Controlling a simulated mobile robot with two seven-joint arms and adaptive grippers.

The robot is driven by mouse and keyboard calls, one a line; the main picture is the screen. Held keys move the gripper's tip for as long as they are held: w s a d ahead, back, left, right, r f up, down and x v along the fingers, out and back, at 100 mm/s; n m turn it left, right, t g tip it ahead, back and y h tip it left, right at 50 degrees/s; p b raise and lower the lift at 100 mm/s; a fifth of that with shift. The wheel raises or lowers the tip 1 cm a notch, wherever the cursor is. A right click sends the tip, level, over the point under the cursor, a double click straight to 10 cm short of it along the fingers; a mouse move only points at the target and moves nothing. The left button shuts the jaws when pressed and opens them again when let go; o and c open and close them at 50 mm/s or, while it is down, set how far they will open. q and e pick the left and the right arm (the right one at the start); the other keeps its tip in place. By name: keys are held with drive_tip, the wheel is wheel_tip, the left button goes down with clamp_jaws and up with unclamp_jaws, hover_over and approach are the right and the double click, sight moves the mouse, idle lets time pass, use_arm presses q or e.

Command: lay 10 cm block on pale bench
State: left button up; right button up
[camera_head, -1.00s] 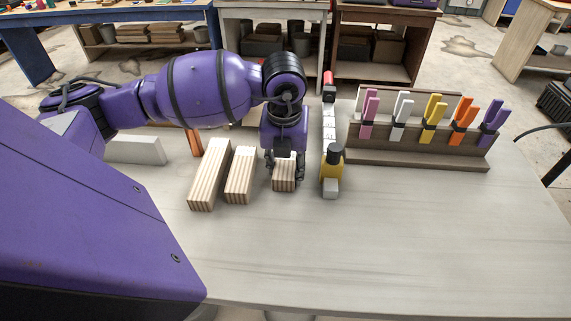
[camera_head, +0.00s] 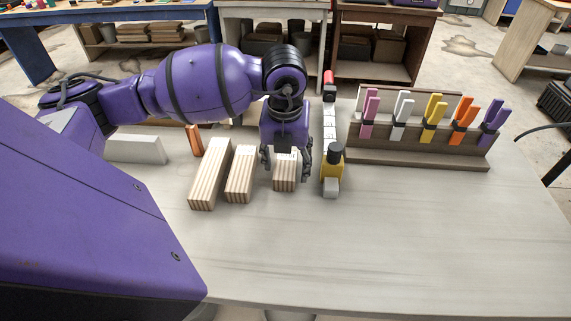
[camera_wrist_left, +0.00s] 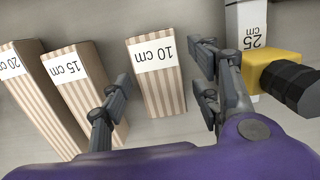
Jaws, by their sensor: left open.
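The 10 cm block (camera_head: 285,176) is striped wood and lies on the pale bench (camera_head: 330,250), the shortest in a row of striped blocks. Its "10 cm" label shows in the left wrist view (camera_wrist_left: 160,85). My left gripper (camera_head: 286,166) is open just above it, with one finger on each side. In the left wrist view the fingers (camera_wrist_left: 160,92) stand apart from the block, with gaps on both sides. My right gripper is not in view.
The 15 cm block (camera_wrist_left: 83,90) and 20 cm block (camera_wrist_left: 35,90) lie to the left. A yellow-and-black tool (camera_head: 332,172) on a white strip stands close on the right. A rack with coloured clamps (camera_head: 425,140) is farther right. The front bench is clear.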

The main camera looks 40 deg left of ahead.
sight(285, 169)
use_arm(q)
wheel_tip(285, 169, up, 11)
drive_tip(key=s, duration=0.1)
drive_tip(key=shift+d, duration=0.35)
